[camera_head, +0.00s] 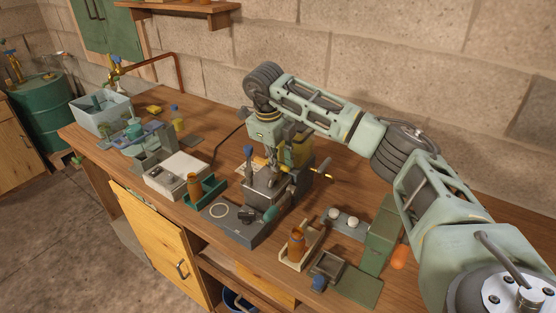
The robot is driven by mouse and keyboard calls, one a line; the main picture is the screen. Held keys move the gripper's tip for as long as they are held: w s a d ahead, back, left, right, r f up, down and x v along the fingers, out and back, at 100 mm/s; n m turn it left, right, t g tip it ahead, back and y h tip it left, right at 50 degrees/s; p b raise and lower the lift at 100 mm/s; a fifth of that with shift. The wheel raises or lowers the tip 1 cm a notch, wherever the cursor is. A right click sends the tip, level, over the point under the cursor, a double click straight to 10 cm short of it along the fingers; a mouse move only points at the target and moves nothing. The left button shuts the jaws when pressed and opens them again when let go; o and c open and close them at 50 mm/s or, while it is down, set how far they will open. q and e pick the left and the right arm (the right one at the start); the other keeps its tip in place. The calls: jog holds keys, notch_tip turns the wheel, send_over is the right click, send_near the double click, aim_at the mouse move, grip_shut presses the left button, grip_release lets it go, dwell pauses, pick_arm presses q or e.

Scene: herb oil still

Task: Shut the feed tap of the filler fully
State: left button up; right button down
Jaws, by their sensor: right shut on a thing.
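The filler (262,194) is a dark grey machine on the wooden workbench, with a yellow part at its back right and a thin yellow-tipped rod out to the right. My right arm reaches in from the right, and my right gripper (272,164) points down at the top of the filler. It is shut on a small part there, seemingly the feed tap, which the fingers mostly hide. How far the tap is turned cannot be told. My left gripper is not in view.
A blue-topped post (248,153) stands close left of the gripper. A flat grey unit (236,222) lies in front, and an amber bottle (296,243) stands in a holder nearer the front edge. A white-topped box (178,174) is to the left. The stone wall is behind.

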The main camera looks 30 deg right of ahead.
jog(key=shift+w+r, duration=0.1)
jog(key=shift+r, duration=0.05)
jog(key=c, duration=1.7)
grip_release()
jog(key=shift+a, duration=0.1)
jog(key=shift+c, duration=0.2)
jog(key=shift+r, duration=0.1)
notch_tip(320, 180, up, 12)
jog(key=a, duration=0.2)
jog(key=shift+s+f, duration=0.25)
jog(key=shift+s, duration=0.15)
jog(key=shift+a+f, duration=0.15)
